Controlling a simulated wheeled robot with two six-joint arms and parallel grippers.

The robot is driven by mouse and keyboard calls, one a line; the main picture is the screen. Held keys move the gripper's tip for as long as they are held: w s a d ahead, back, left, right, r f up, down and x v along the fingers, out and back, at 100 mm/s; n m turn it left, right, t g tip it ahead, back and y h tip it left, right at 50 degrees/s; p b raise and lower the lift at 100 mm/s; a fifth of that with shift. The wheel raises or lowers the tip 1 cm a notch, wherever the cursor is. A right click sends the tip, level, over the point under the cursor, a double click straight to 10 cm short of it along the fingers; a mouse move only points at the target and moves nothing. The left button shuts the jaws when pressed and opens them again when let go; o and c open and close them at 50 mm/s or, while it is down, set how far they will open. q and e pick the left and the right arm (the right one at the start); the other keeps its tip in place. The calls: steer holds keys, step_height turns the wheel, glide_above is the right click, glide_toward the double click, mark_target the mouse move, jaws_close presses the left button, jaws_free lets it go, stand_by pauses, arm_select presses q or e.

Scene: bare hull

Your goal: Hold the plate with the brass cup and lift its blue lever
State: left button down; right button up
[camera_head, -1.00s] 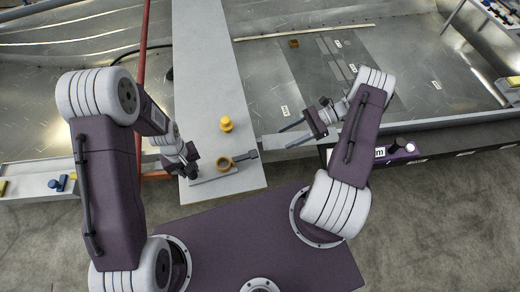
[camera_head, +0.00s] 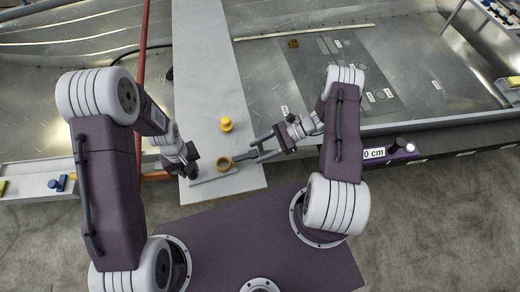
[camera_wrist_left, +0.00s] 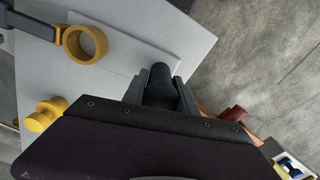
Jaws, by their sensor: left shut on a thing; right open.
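The light grey plate (camera_head: 214,178) lies on the long grey board, with the brass cup (camera_head: 225,164), a ring shape, on it. The cup also shows in the left wrist view (camera_wrist_left: 85,44). The blue lever (camera_head: 243,157), dark grey-blue here, sticks out from the cup to the right; part of it shows in the left wrist view (camera_wrist_left: 32,26). My left gripper (camera_head: 191,174) is shut on a dark post (camera_wrist_left: 160,78) at the plate's left end. My right gripper (camera_head: 256,149) is open, its fingers around or just beside the lever's free end; I cannot tell which.
A yellow knob-like piece (camera_head: 227,125) stands on the board (camera_head: 207,60) behind the cup. A red bar (camera_head: 141,90) runs along the board's left. Ribbed metal hull floor lies beyond, with a small brown ring (camera_head: 293,44) on it.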

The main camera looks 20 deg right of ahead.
jaws_close()
stand_by(1.4)
